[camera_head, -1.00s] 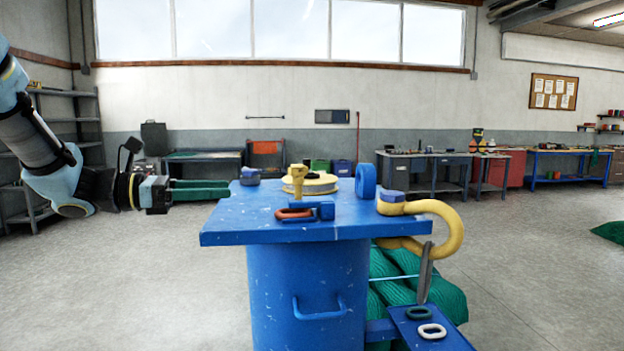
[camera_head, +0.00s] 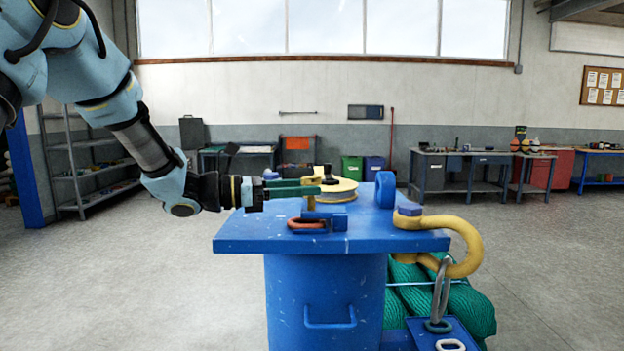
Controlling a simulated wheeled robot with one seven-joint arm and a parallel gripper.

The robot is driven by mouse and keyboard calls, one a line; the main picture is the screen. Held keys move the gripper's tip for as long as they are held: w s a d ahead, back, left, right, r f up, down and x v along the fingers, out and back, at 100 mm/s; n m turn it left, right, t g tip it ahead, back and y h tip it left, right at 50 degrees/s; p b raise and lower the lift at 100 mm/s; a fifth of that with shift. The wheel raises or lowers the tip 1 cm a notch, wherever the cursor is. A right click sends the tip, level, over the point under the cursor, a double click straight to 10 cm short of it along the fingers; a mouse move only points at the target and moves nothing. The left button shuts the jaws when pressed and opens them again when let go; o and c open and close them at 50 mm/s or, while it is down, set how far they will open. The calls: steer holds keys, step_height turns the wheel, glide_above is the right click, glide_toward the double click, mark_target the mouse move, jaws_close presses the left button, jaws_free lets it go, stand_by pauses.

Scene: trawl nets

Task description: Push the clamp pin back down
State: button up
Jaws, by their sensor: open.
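A yellow upright piece (camera_head: 312,181), which looks like the clamp pin, stands on the blue table top (camera_head: 250,236) behind a small blue block with an orange-red link (camera_head: 305,223). My gripper (camera_head: 312,187) comes in level from the left, above the table. Its green fingers are open and their tips overlap the yellow piece in the picture. They hide part of it. I cannot tell whether they touch it or how far down the piece sits.
A big yellow shackle (camera_head: 465,240) hangs off the right edge. Green netting (camera_head: 470,308) lies below. A low blue shelf at right holds a white link (camera_head: 450,345).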

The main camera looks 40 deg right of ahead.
steer(key=shift+x, duration=0.95)
jaws_close()
stand_by(0.8)
